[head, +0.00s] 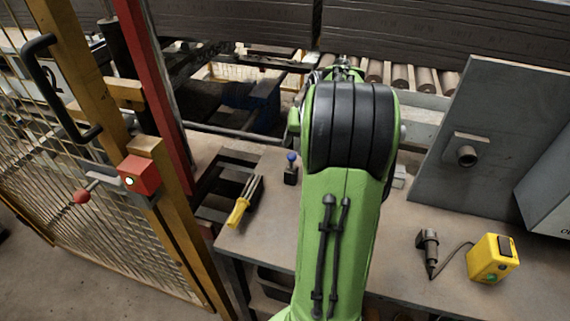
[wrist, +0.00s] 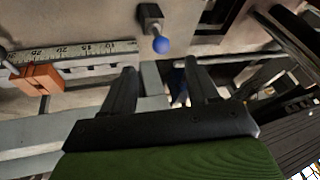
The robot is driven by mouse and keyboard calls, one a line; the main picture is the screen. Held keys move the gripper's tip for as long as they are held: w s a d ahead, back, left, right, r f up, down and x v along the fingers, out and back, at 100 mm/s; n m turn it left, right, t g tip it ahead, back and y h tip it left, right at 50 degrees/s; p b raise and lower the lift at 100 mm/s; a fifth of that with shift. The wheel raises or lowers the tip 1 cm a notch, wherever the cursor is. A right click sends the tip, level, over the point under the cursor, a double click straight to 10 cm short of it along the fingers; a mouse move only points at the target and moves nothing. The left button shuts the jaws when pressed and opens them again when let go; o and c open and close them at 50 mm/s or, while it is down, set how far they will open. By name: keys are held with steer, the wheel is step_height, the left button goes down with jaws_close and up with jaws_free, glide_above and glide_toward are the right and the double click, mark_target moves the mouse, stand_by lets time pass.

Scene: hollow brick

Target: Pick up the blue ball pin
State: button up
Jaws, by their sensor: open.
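The blue ball pin is a small blue ball on a dark block. In the head view the blue ball pin (head: 291,158) stands near the left edge of the table, left of my green arm. In the wrist view the blue ball pin (wrist: 160,44) is at the top middle, beyond the fingertips and roughly between their lines. My gripper (wrist: 160,70) is open, with its two black fingers apart and nothing between them. The fingers do not touch the pin. In the head view my arm hides the gripper.
A yellow-handled tool (head: 242,205) lies left of the pin on the table (head: 265,235). A ruler (wrist: 85,55) and an orange block (wrist: 37,78) are left in the wrist view. A yellow box (head: 491,260) and a dark corded tool (head: 428,248) are at right. Rollers (head: 400,76) lie behind.

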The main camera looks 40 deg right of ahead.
mark_target(293, 154)
steer(key=x, duration=0.4)
steer(key=shift+w+f+b, duration=0.15)
steer(key=shift+f+b, duration=0.05)
steer(key=shift+b, duration=0.2)
steer(key=b+x, duration=0.2)
steer(key=x, duration=0.4)
steer(key=shift+r, duration=0.25)
steer(key=shift+c, duration=0.6)
jaws_close()
